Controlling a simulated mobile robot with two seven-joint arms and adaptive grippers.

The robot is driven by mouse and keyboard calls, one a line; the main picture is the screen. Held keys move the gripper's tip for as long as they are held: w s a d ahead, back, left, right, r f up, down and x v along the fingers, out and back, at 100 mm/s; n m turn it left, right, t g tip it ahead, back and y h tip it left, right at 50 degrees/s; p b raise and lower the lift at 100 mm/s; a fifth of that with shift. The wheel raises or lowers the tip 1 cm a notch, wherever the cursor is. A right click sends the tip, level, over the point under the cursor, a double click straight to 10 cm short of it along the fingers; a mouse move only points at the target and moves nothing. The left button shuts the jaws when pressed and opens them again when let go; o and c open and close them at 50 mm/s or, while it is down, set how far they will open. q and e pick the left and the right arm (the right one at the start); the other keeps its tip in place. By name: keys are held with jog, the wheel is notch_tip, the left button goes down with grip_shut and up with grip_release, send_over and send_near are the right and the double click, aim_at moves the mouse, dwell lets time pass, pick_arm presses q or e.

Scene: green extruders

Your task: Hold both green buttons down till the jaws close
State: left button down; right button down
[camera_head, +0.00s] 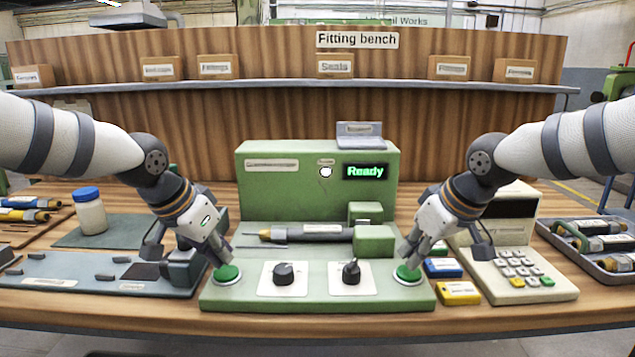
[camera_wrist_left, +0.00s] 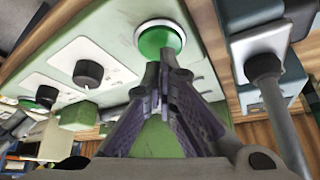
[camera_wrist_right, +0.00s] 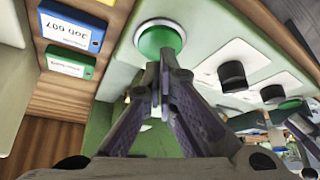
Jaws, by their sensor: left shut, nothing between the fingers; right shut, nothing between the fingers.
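The green press machine (camera_head: 290,188) stands mid-bench with a lit "Ready" display (camera_head: 366,171). A dark cylindrical part (camera_head: 310,233) lies between its jaws, against the green jaw block (camera_head: 374,241) on the right. The left green button (camera_head: 227,272) and the right green button (camera_head: 407,273) sit at the front corners. My left gripper (camera_head: 222,262) is shut and empty, its tips at the left button, which also shows in the left wrist view (camera_wrist_left: 160,41). My right gripper (camera_head: 408,264) is shut and empty, its tips at the right button (camera_wrist_right: 160,40). I cannot tell whether either button is pressed.
Two black knobs (camera_head: 283,274) (camera_head: 351,272) stand between the buttons. A keypad unit (camera_head: 515,270) and a yellow box (camera_head: 458,293) sit close on the right. A grey fixture plate (camera_head: 90,275) and a blue-capped jar (camera_head: 90,214) are left.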

pick_arm(q)
jog(key=shift+f, duration=1.05)
dwell(0.8)
jog(key=shift+s+f, duration=0.1)
jog(key=shift+f, duration=0.05)
pick_arm(e)
jog(key=shift+f, duration=1.15)
dwell(0.5)
jog(key=shift+r, duration=0.1)
notch_tip(320, 180, up, 8)
dwell(0.5)
pick_arm(q)
notch_tip(320, 180, up, 9)
jog(key=shift+f, duration=0.2)
pick_arm(e)
jog(key=shift+r, duration=0.1)
pick_arm(q)
jog(key=shift+f, duration=0.1)
dwell(0.3)
